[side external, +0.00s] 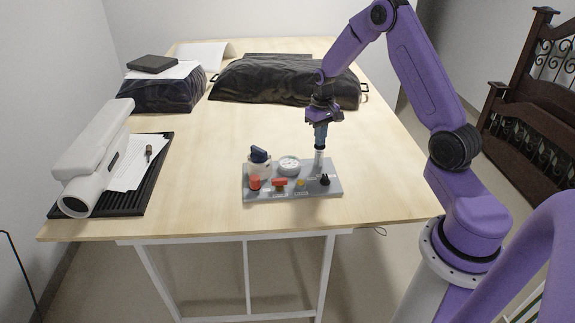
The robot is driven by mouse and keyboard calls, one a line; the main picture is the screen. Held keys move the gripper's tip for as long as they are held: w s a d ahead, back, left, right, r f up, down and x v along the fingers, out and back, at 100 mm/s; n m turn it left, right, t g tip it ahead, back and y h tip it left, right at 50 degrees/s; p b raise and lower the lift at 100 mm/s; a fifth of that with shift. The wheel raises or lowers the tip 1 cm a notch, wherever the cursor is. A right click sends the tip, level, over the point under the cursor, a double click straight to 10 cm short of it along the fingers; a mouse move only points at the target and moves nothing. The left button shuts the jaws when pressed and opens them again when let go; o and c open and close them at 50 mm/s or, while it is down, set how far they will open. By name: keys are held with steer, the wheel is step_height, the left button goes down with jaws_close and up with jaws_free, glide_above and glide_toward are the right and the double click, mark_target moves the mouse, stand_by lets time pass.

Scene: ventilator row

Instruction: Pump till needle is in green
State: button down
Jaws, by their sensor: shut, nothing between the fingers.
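A grey panel (335,186) lies near the front of the wooden table. A round white gauge (289,165) sits on it; its needle and any green zone are too small to read. A pale upright cylinder (319,158), which looks like the pump, stands at the panel's right back. My gripper (320,143) points straight down directly over this cylinder, with its fingers shut and nothing held. A blue-grey section shows between my wrist and the pale cylinder; I cannot tell exactly where my fingertips end or whether they touch it.
The panel also carries a dark-topped jar (259,161), a red-topped knob (254,183), a red switch (280,184), a small yellow knob (301,183) and a black knob (325,180). The middle table is clear.

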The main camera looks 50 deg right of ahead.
steer(key=shift+f, duration=0.35)
steer(key=shift+r, duration=1.4)
